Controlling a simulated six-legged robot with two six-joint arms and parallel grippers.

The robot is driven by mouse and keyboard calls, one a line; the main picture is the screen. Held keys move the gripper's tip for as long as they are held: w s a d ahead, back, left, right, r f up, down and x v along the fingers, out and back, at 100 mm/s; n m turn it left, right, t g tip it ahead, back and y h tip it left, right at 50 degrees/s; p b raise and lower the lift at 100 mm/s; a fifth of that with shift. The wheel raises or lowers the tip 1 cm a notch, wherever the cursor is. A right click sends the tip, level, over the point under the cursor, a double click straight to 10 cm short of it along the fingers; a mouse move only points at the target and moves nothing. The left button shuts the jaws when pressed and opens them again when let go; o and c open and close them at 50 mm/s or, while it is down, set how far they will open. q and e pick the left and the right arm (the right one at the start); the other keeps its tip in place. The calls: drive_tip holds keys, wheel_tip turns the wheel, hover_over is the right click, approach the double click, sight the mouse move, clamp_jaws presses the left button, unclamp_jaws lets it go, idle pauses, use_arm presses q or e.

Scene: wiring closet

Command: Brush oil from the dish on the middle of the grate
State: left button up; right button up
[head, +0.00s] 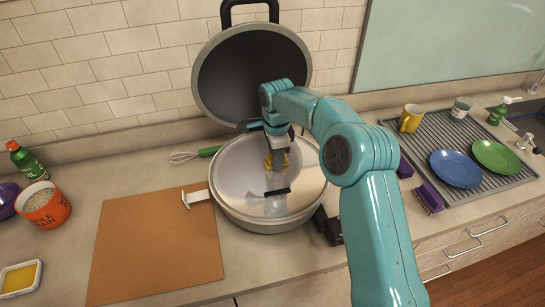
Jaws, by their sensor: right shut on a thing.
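The oil dish (20,278), a small white dish with yellow oil, sits at the front left of the counter. A round cooker (268,217) stands at mid counter with its dark lid (252,72) raised behind it. Its shiny top surface, where I cannot make out grate bars, reflects my arm. My right gripper (276,160), with yellow at its fingertips, is over this surface, shut on what looks like the brush. A grey shaft leads down to a dark bar (277,192) at the surface; I cannot tell contact or reflection. My left gripper is not in view.
A brown board (155,250) lies left of the cooker, with a white T-shaped tool (198,197) at its edge. An orange tub (46,206) and green bottle (28,162) stand far left. A whisk (190,155) lies behind. A drying rack with plates (455,168) is at right.

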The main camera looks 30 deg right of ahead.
drive_tip(key=shift+w+a+p, duration=0.1)
drive_tip(key=shift+w+a, duration=0.1)
drive_tip(key=shift+a, duration=0.6)
drive_tip(key=shift+w+a+p, duration=0.15)
drive_tip(key=shift+w+a, duration=0.05)
drive_tip(key=shift+a, duration=0.55)
drive_tip(key=shift+w+a+p, duration=0.1)
drive_tip(key=shift+w+a, duration=0.1)
drive_tip(key=shift+a, duration=0.6)
drive_tip(key=shift+s+d+r, duration=0.1)
drive_tip(key=shift+s+d, duration=0.1)
drive_tip(key=shift+d, duration=0.6)
drive_tip(key=shift+s+d+f, duration=0.1)
drive_tip(key=shift+s+d, duration=0.1)
drive_tip(key=shift+d, duration=0.6)
drive_tip(key=shift+s+d+r, duration=0.1)
drive_tip(key=shift+s+d, duration=0.1)
drive_tip(key=shift+d, duration=0.6)
drive_tip(key=shift+w+a, duration=0.2)
drive_tip(key=shift+a, duration=0.6)
drive_tip(key=shift+w+a, duration=0.25)
drive_tip(key=shift+a, duration=0.55)
drive_tip(key=shift+w+a, duration=0.2)
drive_tip(key=shift+a, duration=0.6)
drive_tip(key=shift+r, duration=0.85)
drive_tip(key=shift+s, duration=0.1)
